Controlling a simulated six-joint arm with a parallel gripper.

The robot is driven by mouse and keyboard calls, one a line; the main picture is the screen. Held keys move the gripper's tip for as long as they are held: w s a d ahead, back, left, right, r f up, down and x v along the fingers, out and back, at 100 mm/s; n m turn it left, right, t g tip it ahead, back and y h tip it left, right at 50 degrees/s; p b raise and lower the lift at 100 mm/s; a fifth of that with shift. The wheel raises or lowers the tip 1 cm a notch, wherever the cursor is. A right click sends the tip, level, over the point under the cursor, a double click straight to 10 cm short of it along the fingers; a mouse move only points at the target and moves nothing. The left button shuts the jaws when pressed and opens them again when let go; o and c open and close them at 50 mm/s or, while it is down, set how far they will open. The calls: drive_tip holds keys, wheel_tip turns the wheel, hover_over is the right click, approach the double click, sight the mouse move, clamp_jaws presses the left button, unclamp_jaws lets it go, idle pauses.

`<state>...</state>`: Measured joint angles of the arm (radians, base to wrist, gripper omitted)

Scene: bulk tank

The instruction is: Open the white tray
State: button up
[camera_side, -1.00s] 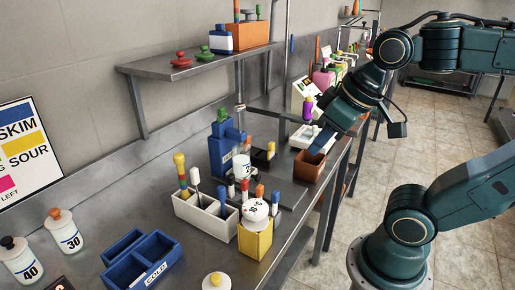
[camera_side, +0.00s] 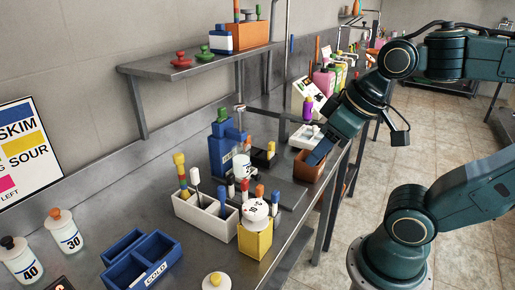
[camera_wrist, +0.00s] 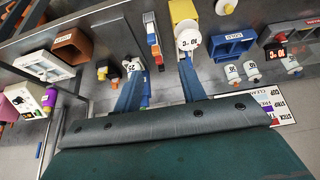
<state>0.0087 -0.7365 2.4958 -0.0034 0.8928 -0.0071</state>
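The white tray (camera_side: 297,141) is on the bench beyond a brown box (camera_side: 305,170) in the side view. My arm partly covers it there. In the wrist view the white tray (camera_wrist: 45,67) is at the left, with divided compartments facing the camera; I cannot tell a lid or drawer. My gripper (camera_side: 318,154) is over the brown box, just on the near side of the tray. In the wrist view its two blue fingers (camera_wrist: 160,68) are spread apart with nothing between them. I see no contact with the tray.
A white caddy (camera_side: 186,210) with several tools, a yellow container (camera_side: 255,243) and a blue bin (camera_side: 128,272) stand nearer on the bench. A blue device (camera_side: 219,150) stands left of my gripper. A shelf (camera_side: 190,66) is above; the floor is clear at right.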

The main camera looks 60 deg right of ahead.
drive_tip(key=w+d+f, duration=0.5)
drive_tip(key=w+d, duration=0.2)
drive_tip(key=w, duration=0.1)
drive_tip(key=w+d+f+g, duration=0.1)
drive_tip(key=w+d+f, duration=0.5)
drive_tip(key=w+d, duration=0.2)
drive_tip(key=shift+w, duration=0.55)
drive_tip(key=shift+x, duration=6.8)
clamp_jaws()
